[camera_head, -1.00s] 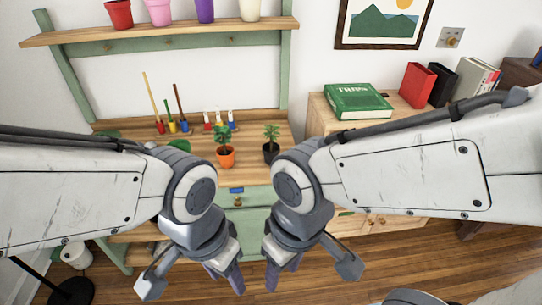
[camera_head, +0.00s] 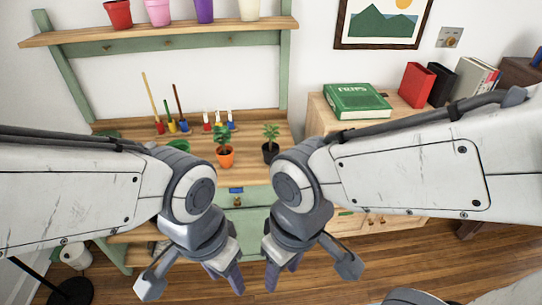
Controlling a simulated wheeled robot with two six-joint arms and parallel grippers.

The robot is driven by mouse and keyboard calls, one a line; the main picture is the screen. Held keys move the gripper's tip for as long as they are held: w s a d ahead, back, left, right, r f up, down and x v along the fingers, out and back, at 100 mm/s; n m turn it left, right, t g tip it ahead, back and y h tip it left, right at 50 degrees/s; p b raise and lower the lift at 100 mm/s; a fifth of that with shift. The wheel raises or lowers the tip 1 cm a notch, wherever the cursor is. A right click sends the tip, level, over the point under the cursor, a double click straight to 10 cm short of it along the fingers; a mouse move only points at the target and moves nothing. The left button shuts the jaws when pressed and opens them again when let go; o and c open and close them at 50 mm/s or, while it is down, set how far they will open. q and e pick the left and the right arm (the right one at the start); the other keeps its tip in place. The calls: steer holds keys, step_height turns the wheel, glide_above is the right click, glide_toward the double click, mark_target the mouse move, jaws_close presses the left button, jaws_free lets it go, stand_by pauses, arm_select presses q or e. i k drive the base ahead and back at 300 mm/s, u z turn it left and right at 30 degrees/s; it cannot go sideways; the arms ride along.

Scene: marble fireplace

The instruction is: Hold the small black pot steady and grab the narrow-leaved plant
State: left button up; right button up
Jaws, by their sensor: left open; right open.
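A small black pot (camera_head: 270,153) stands upright on the wooden bench top, right of the middle. A green plant with narrow leaves (camera_head: 271,133) rises from it. To its left an orange pot (camera_head: 225,158) holds another green plant (camera_head: 223,137). My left gripper (camera_head: 193,284) is open and empty, low in the view in front of the bench. My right gripper (camera_head: 310,274) is open and empty, also low and in front of the bench. Both are apart from the pots. My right arm's joint is close beside the black pot in the picture.
The bench (camera_head: 200,176) also holds several long-handled tools in coloured holders (camera_head: 171,127) and small bottles (camera_head: 219,120) at the back. A shelf with coloured pots (camera_head: 157,12) hangs above. A cabinet at right carries a green book (camera_head: 356,101). The bench front between the arms is clear.

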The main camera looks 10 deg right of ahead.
mark_target(271, 144)
steer(key=z, duration=2)
steer(key=i, duration=2.2)
steer(key=u, duration=3.2)
